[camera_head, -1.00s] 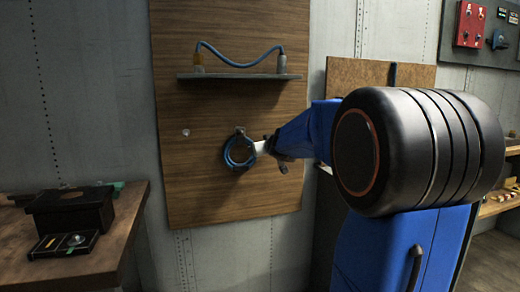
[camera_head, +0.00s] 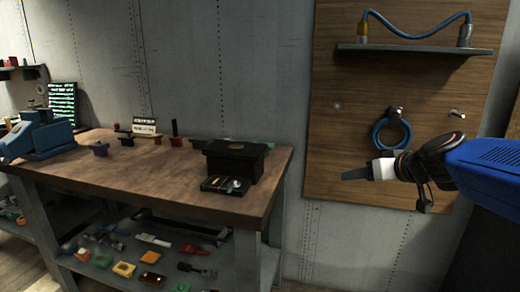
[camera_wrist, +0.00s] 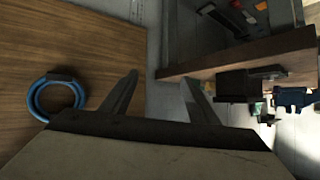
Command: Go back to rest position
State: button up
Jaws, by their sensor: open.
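My gripper (camera_head: 356,174) is in front of the wooden wall board, at its lower left part, with its fingers pointing left. In the wrist view my gripper (camera_wrist: 160,92) shows two dark fingers spread apart with nothing between them. A coiled blue cable (camera_head: 408,134) hangs from a dark peg on the board, behind and above my gripper and apart from it. The blue coil also shows at the left of the wrist view (camera_wrist: 33,105).
The wooden board (camera_head: 335,130) carries a shelf (camera_head: 415,49) with a blue cable (camera_head: 420,34) on it. A workbench (camera_head: 150,180) stands to the left, with a black box (camera_head: 236,165) and small items on top. A lower shelf holds several parts. Bare wall lies between bench and board.

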jog(key=s+a+f+g, duration=0.4)
jog(key=s+f, duration=0.4)
jog(key=s, duration=0.5)
jog(key=s+d+f+m+g+h, duration=0.1)
jog(key=s+d+f+h, duration=0.1)
jog(key=s+f, duration=0.2)
jog(key=s+d+f+m+g+h, duration=0.1)
jog(key=s+d+f, duration=0.2)
jog(key=s, duration=0.6)
jog(key=shift+f+h, duration=0.4)
jog(key=shift+f, duration=0.4)
jog(key=shift+w, duration=0.1)
dwell(3.3)
